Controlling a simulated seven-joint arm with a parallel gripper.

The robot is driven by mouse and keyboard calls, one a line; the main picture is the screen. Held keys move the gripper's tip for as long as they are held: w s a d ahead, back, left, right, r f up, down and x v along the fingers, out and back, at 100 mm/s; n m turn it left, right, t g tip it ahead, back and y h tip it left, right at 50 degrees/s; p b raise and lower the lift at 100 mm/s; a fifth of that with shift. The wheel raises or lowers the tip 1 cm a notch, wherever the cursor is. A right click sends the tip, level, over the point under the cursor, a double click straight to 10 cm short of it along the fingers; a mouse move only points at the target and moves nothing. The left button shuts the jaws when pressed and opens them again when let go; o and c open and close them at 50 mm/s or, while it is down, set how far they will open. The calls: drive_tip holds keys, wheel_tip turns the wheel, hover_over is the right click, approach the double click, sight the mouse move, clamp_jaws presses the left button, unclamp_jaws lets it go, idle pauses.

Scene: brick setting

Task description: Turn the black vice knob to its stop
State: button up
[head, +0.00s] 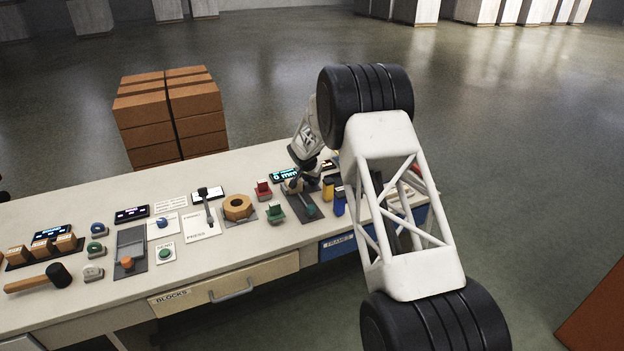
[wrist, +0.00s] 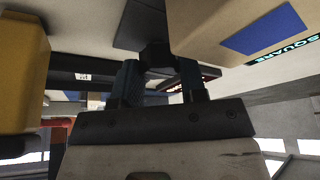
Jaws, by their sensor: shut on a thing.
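In the wrist view, my gripper (wrist: 160,78) has its two dark fingers shut on the black vice knob (wrist: 157,55). The knob sits between the fingertips, and a dark flat part (wrist: 142,22) lies just beyond it. The knob is too small and too covered there to tell apart. How far it is turned cannot be seen.
Close to my gripper in the wrist view are a yellow block (wrist: 22,75) at left and a tan block (wrist: 235,35) with a blue patch at right. In the head view, a green-handled part (head: 276,213), a red part (head: 263,190) and an orange nut (head: 238,207) stand nearby.

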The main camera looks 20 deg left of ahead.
drive_tip(key=shift+n, duration=0.4)
drive_tip(key=shift+d+n+y, duration=0.1)
drive_tip(key=shift+n+y, duration=0.8)
drive_tip(key=shift+n, duration=0.9)
drive_tip(key=shift+n+g+y, duration=0.4)
drive_tip(key=shift+n+y, duration=0.3)
drive_tip(key=shift+n, duration=1.5)
drive_tip(key=o, duration=0.9)
drive_tip(key=shift+r, duration=0.15)
drive_tip(key=shift+v, duration=3.85)
